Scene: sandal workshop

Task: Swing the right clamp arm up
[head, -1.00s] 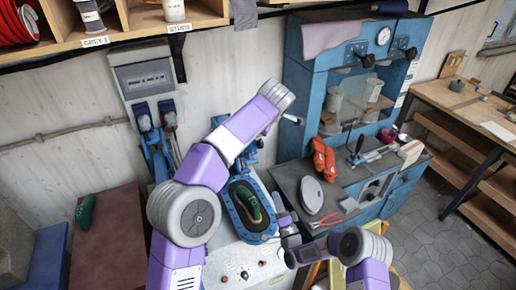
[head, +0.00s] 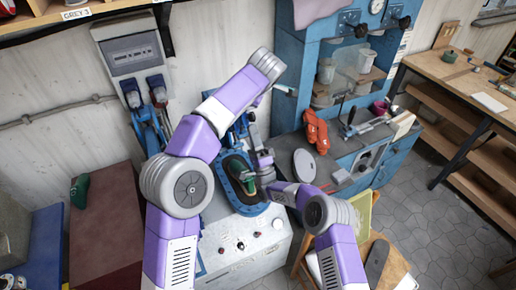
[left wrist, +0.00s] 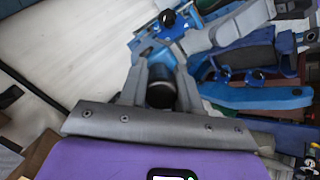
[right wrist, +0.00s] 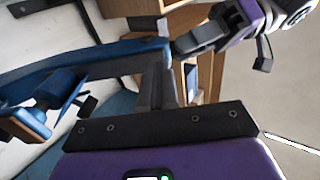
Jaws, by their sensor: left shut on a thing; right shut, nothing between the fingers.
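The blue press bed (head: 222,186) on the white machine holds a dark sole piece and a green sandal part (head: 250,182). My left gripper is largely hidden behind its own arm in the head view; in the left wrist view my left gripper (left wrist: 160,80) is shut on a dark cylindrical piece (left wrist: 160,96), with blue clamp parts (left wrist: 160,45) around it. My right gripper (head: 266,165) is at the right side of the bed. In the right wrist view its shut, empty fingers are close to a blue bar (right wrist: 100,62), possibly the right clamp arm; contact cannot be told.
The machine's front panel (head: 240,243) has several knobs. A blue bench (head: 345,165) with an orange glove (head: 316,132) and a round grey plate (head: 304,165) stands to the right. A maroon block (head: 105,225) stands on the left. Grey floor is open at far right.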

